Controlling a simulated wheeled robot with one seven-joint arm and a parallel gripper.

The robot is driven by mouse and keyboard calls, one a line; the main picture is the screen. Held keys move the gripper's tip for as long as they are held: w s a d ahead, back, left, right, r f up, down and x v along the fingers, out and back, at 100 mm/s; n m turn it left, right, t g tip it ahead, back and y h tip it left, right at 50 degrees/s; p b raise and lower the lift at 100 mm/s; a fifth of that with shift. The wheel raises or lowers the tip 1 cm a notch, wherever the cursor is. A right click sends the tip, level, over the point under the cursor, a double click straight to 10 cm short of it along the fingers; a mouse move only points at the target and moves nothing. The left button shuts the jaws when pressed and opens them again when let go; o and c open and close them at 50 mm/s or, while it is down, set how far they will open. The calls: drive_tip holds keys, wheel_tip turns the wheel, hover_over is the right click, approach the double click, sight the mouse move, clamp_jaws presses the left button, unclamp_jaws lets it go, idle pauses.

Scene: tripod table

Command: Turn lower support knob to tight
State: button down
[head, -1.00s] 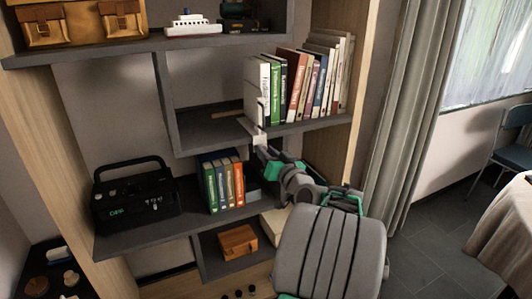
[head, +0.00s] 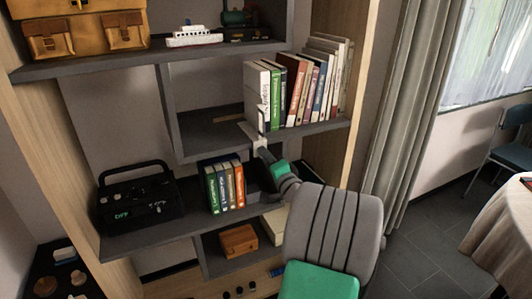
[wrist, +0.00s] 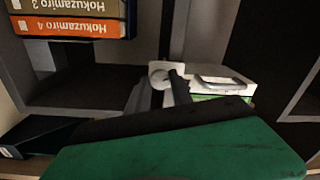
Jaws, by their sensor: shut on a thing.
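A pale round knob (wrist: 159,70) shows in the wrist view beside a white support plate (wrist: 215,78) with a grey handle-like loop. In the head view the pale support (head: 250,131) stands at the left end of the book row, at the middle shelf's front edge. My gripper (head: 260,147) reaches up to it from below. In the wrist view my gripper (wrist: 164,90) has its dark fingers on either side of the knob and is shut on it. The fingers hide part of the knob, and I cannot read any mark of its setting.
Upright books (head: 300,90) fill the middle shelf to the right of the support. Below stand several coloured volumes (head: 222,186), close to my arm, and a black radio (head: 140,205). A wooden box (head: 238,241) sits lower. The middle shelf's left part is clear.

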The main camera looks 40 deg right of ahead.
drive_tip(key=shift+m+p, duration=1.85)
drive_tip(key=shift+m, duration=0.85)
drive_tip(key=c, duration=1.1)
unclamp_jaws()
drive_tip(key=shift+c, duration=0.2)
drive_tip(key=v, duration=0.7)
drive_tip(key=shift+s+a+b, duration=0.2)
drive_tip(key=shift+s+b, duration=0.15)
drive_tip(key=shift+b, duration=0.1)
